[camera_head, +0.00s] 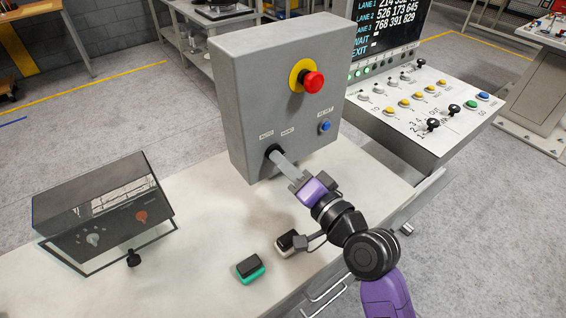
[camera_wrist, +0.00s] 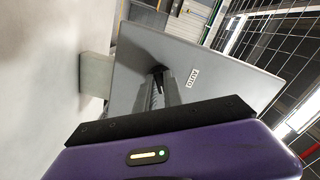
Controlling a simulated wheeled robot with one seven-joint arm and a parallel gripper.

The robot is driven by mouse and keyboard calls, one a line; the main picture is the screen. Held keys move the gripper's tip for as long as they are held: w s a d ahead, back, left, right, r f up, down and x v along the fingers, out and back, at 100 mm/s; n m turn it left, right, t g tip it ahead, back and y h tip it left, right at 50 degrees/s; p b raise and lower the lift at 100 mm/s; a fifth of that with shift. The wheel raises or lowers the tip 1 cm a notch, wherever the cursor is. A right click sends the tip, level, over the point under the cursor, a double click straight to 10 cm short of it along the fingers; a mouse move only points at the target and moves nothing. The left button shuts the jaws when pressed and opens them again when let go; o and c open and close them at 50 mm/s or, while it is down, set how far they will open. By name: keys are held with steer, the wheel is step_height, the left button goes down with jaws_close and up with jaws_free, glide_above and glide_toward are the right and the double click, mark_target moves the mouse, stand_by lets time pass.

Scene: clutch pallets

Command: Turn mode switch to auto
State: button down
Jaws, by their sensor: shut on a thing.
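The grey control box (camera_head: 240,110) stands on the pale bench. Its black mode switch (camera_head: 270,151) sits low on the left of the front face, with two small labels above it that are too small to read surely. My gripper (camera_head: 278,159) reaches in from the lower right, its grey fingers shut on the switch. The fingers cover most of the knob, so its angle is hard to tell. In the wrist view the box face is tilted, the dark switch (camera_wrist: 158,70) is at the fingertips, and a small white label (camera_wrist: 193,78) is beside it.
The box also bears a red emergency button (camera_head: 313,82) and a blue button (camera_head: 325,126). A clear-covered panel (camera_head: 105,210) stands at left. A green block (camera_head: 250,269) and a dark-topped block (camera_head: 287,243) lie in front. A console (camera_head: 400,120) stands at right.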

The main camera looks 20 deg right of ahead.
steer(key=shift+f, duration=0.1)
steer(key=shift+d+f+n+b, duration=0.1)
steer(key=shift+n+b, duration=2.3)
steer(key=shift+n, duration=0.45)
steer(key=shift+d+n+b, duration=0.1)
steer(key=shift+n+b, duration=2.25)
steer(key=shift+n, duration=0.8)
steer(key=c, duration=1.5)
jaws_free()
steer(key=shift+o, duration=0.2)
